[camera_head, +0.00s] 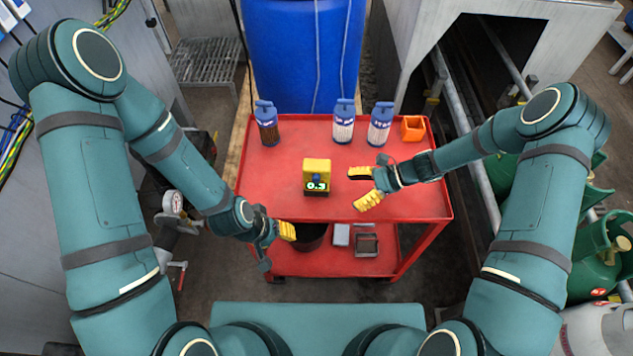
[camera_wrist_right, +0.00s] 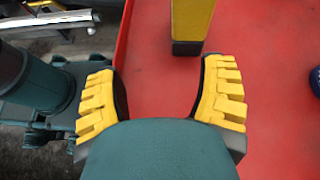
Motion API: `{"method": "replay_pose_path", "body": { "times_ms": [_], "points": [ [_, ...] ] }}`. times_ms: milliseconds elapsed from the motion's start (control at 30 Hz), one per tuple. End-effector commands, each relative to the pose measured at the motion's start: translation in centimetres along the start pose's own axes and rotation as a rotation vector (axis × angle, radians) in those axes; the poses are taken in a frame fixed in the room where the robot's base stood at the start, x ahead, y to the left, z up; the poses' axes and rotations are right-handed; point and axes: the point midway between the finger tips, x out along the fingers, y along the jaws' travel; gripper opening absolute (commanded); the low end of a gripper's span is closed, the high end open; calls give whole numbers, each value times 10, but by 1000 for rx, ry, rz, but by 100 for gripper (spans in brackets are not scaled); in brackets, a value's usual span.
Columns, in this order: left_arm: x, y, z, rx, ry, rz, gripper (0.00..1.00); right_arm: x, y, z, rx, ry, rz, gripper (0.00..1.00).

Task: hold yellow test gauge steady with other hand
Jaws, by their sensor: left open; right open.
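The yellow test gauge (camera_head: 317,170) stands upright on the red cart's top, with green digits lit on its dark front. It also shows at the top of the right wrist view (camera_wrist_right: 192,22), beyond the fingertips and cut off by the frame edge. My right gripper (camera_head: 356,189) is open just right of the gauge, its yellow fingers pointing towards it with a gap between. In the right wrist view the right gripper (camera_wrist_right: 162,68) is open and empty. My left gripper (camera_head: 281,246) is open at the cart's front left edge, apart from the gauge; one finger is hard to see.
The red cart (camera_head: 280,185) has blue-capped bottles (camera_head: 266,124) (camera_head: 343,122) (camera_head: 380,124) and an orange box (camera_head: 412,128) along its back. Its lower shelf holds a dark bucket (camera_head: 310,237) and small trays (camera_head: 366,246). A blue drum (camera_head: 303,55) stands behind. The cart top around the gauge is clear.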

Motion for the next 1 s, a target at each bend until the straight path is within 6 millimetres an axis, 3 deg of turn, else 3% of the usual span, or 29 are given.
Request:
{"method": "replay_pose_path", "body": {
  "times_ms": [133,367,1000],
  "points": [
    [16,-6,4,2,-6,-1,47,-6,-21,-7,67,-113,-61,70],
    [20,-7,5,3,-8,-2,47,-7,-32,-4,95,-174,-87,70],
    [33,-12,11,6,-20,0,47,70,-38,9,94,-171,-84,70]
  ]
}}
